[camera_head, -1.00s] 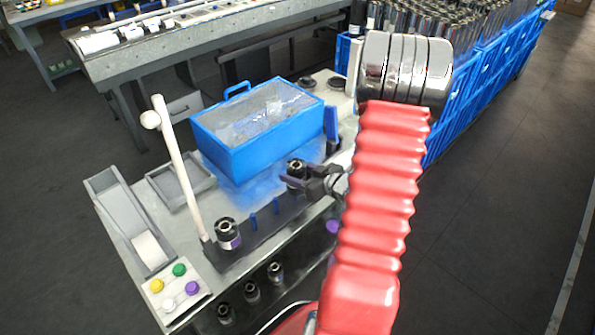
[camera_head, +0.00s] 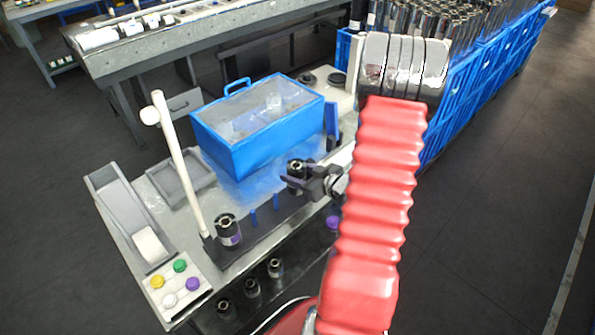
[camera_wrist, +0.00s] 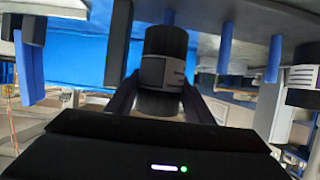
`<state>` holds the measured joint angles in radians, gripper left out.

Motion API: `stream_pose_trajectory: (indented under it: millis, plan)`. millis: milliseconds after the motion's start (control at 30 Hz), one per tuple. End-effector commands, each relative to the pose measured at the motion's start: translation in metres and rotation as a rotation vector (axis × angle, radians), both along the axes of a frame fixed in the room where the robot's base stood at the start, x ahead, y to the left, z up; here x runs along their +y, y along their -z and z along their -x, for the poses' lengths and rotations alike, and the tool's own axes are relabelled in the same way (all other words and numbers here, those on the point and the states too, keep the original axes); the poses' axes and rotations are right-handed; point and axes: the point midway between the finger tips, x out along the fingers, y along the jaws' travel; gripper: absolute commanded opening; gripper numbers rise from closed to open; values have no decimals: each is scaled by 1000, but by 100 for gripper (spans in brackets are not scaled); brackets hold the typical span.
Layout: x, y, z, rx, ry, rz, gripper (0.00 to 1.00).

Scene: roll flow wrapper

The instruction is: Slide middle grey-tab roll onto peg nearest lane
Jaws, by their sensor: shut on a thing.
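My gripper (camera_head: 310,182) is shut on a dark roll (camera_head: 297,167), held upright at the right part of the dark strip (camera_head: 262,225). Another dark roll (camera_head: 228,233) stands at the strip's left end.
A blue lidded bin (camera_head: 255,125) stands behind the strip. A white post (camera_head: 180,170) rises near the left roll. A grey chute (camera_head: 125,215) and a button panel (camera_head: 175,285) are at left. Several rolls (camera_head: 251,289) show below the front edge.

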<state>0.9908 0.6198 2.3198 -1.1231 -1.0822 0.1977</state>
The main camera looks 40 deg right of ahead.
Motion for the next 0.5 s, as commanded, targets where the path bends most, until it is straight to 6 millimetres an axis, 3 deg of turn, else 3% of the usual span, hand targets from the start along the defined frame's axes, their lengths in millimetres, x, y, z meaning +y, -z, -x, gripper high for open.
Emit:
stream_pose_trajectory:
  millis: [333,367,500]
  plan:
    - [0,1,0,-2,0,1,15]
    - [0,1,0,-2,0,1,49]
    - [0,1,0,-1,0,1,59]
